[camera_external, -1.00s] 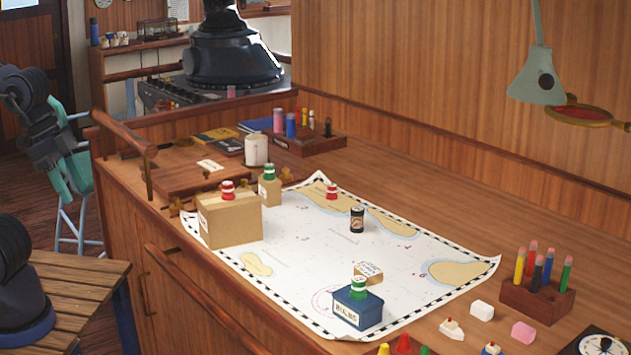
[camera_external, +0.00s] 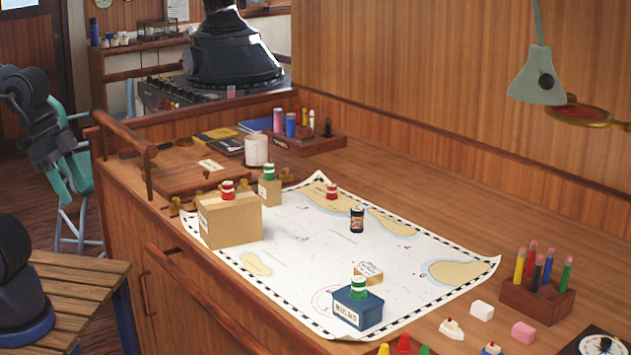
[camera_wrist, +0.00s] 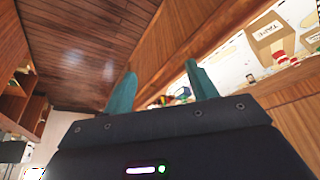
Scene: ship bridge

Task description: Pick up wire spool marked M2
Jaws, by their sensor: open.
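Several small banded spools stand around the chart; I cannot read M2 on any. A red-and-white spool (camera_external: 228,190) is on the large cardboard box (camera_external: 232,222). A green-and-white one (camera_external: 269,172) is on a small cardboard box (camera_external: 268,192). Another red-and-white spool (camera_external: 332,192) stands on the chart (camera_external: 310,258). A green-and-white one (camera_external: 358,287) tops the blue box (camera_external: 352,310). My gripper (camera_external: 70,178) is at the far left, off the desk and away from them. In the wrist view its teal fingers (camera_wrist: 163,85) are apart and empty; a red-and-white spool (camera_wrist: 281,57) shows upper right.
A wooden rail (camera_external: 125,134) edges the desk on my gripper's side. A pencil block (camera_external: 537,300) and small erasers are at right. A lamp (camera_external: 538,78) hangs above. The chart's middle has free room.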

